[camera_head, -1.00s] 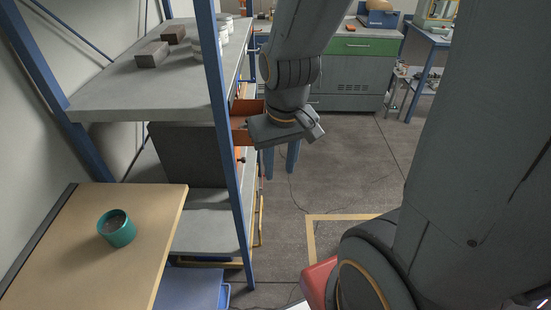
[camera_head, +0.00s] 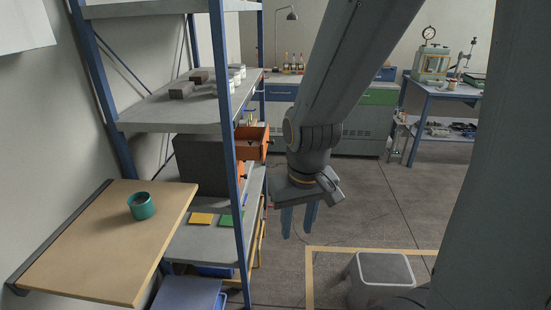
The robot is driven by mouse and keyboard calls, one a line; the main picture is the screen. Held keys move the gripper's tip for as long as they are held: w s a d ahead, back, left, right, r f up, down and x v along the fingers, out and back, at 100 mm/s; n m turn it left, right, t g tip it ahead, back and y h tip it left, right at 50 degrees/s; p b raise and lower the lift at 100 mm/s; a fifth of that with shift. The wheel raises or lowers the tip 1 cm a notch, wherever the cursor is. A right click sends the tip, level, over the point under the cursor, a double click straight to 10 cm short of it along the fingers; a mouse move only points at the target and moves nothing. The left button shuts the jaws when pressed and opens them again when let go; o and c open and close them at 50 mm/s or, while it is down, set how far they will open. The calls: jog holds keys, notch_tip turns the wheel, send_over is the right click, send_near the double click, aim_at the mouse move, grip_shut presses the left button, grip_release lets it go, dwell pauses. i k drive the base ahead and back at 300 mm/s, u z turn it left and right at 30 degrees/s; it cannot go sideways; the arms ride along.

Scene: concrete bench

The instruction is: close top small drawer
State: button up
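A dark cabinet (camera_head: 199,165) with small orange drawers stands on the middle shelf of the blue-framed rack. Its top small drawer (camera_head: 252,143) is pulled out to the right, past the rack's blue post. Another orange front (camera_head: 241,172) shows below it, partly behind the post. My gripper (camera_head: 300,221) hangs to the right of the open drawer and lower, with its two blue fingers pointing down. The fingers are apart with nothing visible between them. It appears clear of the drawer.
The rack's blue post (camera_head: 228,150) stands in front of the cabinet. A wooden board (camera_head: 100,240) with a green cup (camera_head: 141,206) juts out at left. A grey bin (camera_head: 383,268) stands on the floor at lower right. Open floor lies right of my gripper.

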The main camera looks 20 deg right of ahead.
aim_at(259, 135)
jog(key=k, duration=0.25)
jog(key=z, duration=0.9)
jog(key=i, duration=1)
jog(key=u, duration=1.15)
jog(key=k, duration=0.5)
jog(key=u, duration=0.55)
jog(key=i, duration=0.75)
jog(key=z, duration=0.4)
